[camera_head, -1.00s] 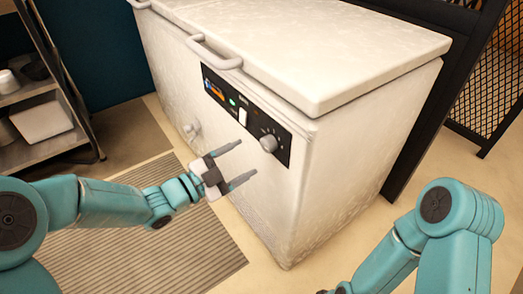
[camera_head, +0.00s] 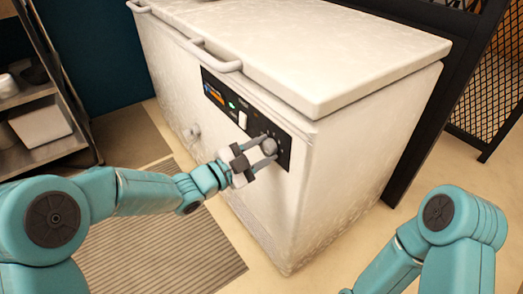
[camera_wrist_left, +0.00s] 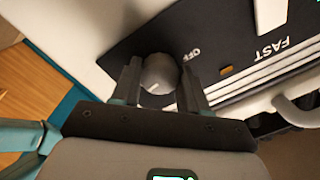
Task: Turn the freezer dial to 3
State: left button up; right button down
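The freezer dial (camera_head: 269,147) is a round grey knob on the black control panel (camera_head: 212,84) of the white chest freezer (camera_head: 290,195). My left gripper (camera_head: 267,149) is at the dial, with one finger on either side of it. In the left wrist view the dial (camera_wrist_left: 160,74) sits between the fingertips (camera_wrist_left: 160,82), which appear to touch its sides. A small light mark shows on the knob, and the word OFF is printed beside it. The number 3 cannot be made out. My right arm shows at the lower right; its gripper is out of frame.
The panel also has a green light (camera_head: 232,105) and a white switch (camera_head: 242,120). A handle (camera_head: 212,54) juts from the freezer lid above. A metal shelf (camera_head: 45,110) stands at left, and a ridged mat (camera_head: 165,250) lies on the floor.

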pick_arm(q)
jog(key=n+p, duration=0.2)
jog(key=n, duration=0.1)
jog(key=shift+r+n, duration=0.1)
jog(key=shift+n, duration=0.2)
jog(key=shift+n+g+p, duration=0.3)
jog(key=shift+n+p, duration=1.1)
jog(key=shift+n, duration=0.5)
jog(key=shift+s, duration=0.1)
jog(key=shift+f, duration=0.2)
jog(key=o, duration=1.1)
jog(key=shift+c, duration=0.2)
jog(key=shift+r, duration=0.1)
jog(key=p+v, duration=0.2)
jog(key=v, duration=1.4)
jog(key=shift+s+p, duration=0.15)
jog(key=shift+p, duration=0.25)
